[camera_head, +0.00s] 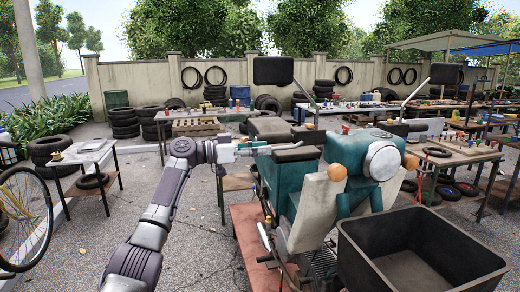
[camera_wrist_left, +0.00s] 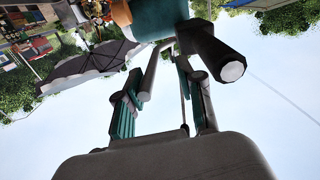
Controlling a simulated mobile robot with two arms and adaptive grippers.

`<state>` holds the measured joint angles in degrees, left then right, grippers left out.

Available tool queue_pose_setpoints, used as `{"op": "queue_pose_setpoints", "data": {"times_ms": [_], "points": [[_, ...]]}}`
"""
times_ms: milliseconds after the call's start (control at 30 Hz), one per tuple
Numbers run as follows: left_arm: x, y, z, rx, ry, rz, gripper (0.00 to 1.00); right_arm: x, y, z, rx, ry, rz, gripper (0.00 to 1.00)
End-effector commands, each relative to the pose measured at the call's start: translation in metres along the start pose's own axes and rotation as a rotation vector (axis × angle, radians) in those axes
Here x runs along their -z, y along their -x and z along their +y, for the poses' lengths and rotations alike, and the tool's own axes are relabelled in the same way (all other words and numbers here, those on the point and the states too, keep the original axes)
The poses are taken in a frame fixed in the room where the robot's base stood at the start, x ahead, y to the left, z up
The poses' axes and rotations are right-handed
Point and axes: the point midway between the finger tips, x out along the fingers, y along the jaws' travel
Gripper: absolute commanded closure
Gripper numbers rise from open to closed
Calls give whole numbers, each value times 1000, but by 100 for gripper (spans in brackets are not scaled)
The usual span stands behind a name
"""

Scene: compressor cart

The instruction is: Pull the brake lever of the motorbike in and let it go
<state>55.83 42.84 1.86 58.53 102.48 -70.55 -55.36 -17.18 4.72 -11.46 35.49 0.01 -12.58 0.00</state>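The teal and cream motorbike (camera_head: 345,152) stands right of centre in the head view, its handlebar end pointing toward my left gripper (camera_head: 254,148). The dark handlebar grip (camera_head: 297,155) also shows in the left wrist view (camera_wrist_left: 208,48), with a pale round end. The silver brake lever (camera_wrist_left: 151,70) runs beside it in the wrist view. My left gripper (camera_wrist_left: 160,88) is open there, its teal-padded fingers apart with the lever between them. The lever's end appears close to the left-hand finger; contact cannot be told. My right gripper is out of view.
A dark open bin (camera_head: 420,250) stands at the front right. A small table (camera_head: 88,152) and part of a bicycle (camera_head: 22,215) are at the left. Stacked tyres (camera_head: 124,122) and workbenches stand behind. Paved ground lies open around my left arm.

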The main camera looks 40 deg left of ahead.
Motion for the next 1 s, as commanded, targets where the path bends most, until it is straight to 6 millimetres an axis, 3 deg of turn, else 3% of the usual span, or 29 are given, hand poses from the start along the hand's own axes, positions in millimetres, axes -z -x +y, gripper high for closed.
{"op": "queue_pose_setpoints", "data": {"times_ms": [167,600,800,1000], "points": [[-1,15,-1,3,0,-1,63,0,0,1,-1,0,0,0],[0,102,-1,2,0,0,63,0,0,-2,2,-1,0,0],[0,119,-2,2,1,0,63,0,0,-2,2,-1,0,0],[0,122,-2,2,0,1,63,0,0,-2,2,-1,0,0]]}}
